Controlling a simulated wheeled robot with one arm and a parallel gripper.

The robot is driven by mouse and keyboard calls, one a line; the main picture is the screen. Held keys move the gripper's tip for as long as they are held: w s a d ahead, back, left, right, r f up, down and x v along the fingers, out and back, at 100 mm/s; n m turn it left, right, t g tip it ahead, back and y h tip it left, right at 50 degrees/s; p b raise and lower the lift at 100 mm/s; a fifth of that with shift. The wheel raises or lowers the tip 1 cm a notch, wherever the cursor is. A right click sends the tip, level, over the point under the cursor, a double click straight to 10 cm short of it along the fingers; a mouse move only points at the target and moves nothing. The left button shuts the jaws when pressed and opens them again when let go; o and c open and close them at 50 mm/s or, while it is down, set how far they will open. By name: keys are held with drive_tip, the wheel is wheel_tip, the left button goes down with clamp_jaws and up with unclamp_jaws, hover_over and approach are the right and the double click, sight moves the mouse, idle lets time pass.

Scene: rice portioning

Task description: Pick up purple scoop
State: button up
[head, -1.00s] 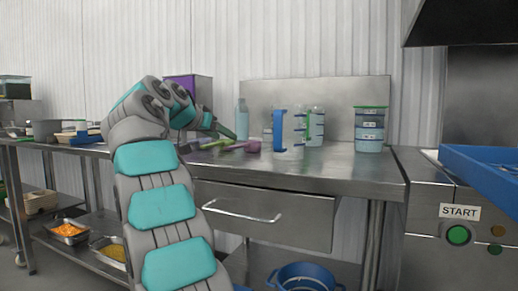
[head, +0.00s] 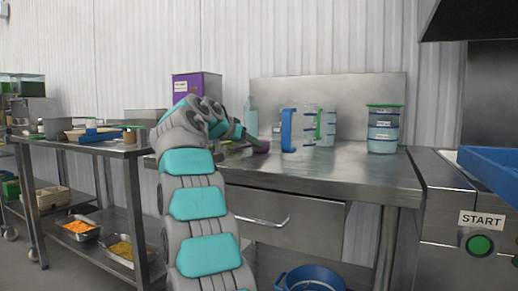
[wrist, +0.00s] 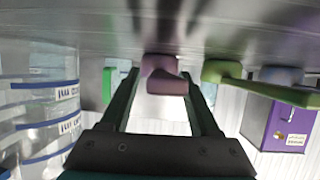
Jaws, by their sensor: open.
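The purple scoop (wrist: 165,78) shows in the wrist view between the two fingers of my gripper (wrist: 160,74), near the fingertips. Its handle end points toward the camera. The fingers stand apart on either side of it, and I cannot tell whether either touches it. In the head view my gripper (head: 262,143) is low over the steel counter (head: 330,170). The scoop is mostly hidden there by my arm and gripper.
A green scoop (wrist: 222,70) lies beside the purple one. Jugs with a blue handle (head: 287,130) and a green handle (head: 319,125) stand close to my gripper. Stacked containers (head: 383,130) stand farther right. A purple box (head: 190,88) stands behind my arm.

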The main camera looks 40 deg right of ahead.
clamp_jaws()
idle(0.5)
